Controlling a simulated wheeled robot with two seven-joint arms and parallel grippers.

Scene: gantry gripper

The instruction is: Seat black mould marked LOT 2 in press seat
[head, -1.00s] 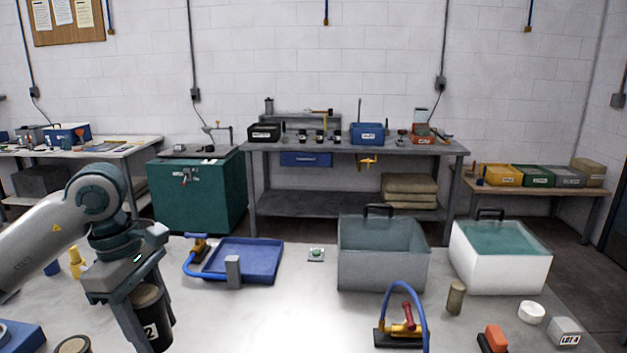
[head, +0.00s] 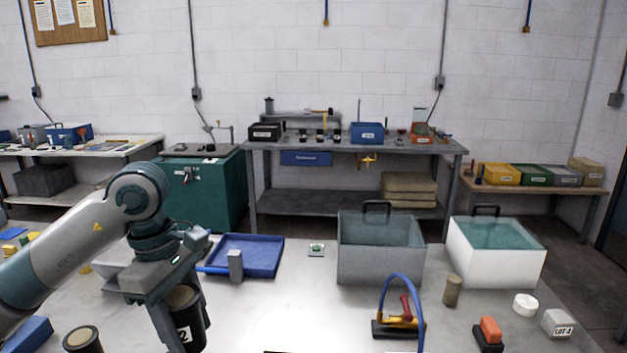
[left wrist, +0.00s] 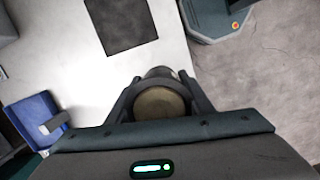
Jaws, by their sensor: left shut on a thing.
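My left gripper (head: 180,318) is shut on a black cylindrical mould (head: 186,325) with a white label reading 2, held upright above the grey table. The left wrist view shows the mould's round tan top (left wrist: 160,103) between the fingers of my left gripper (left wrist: 160,98). Another dark cylinder with a tan top (head: 82,337) stands at the lower left, its label not visible. A flat black square (left wrist: 121,25) lies on the table in the left wrist view, apart from the held mould. I cannot make out the press seat for certain. My right gripper is not in view.
A blue tray (head: 270,247) and a grey post (head: 235,265) stand behind the held mould. A grey tank (head: 380,268), a white tank (head: 494,265) and a blue-hosed tool (head: 399,328) stand to the right. The middle front of the table is clear.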

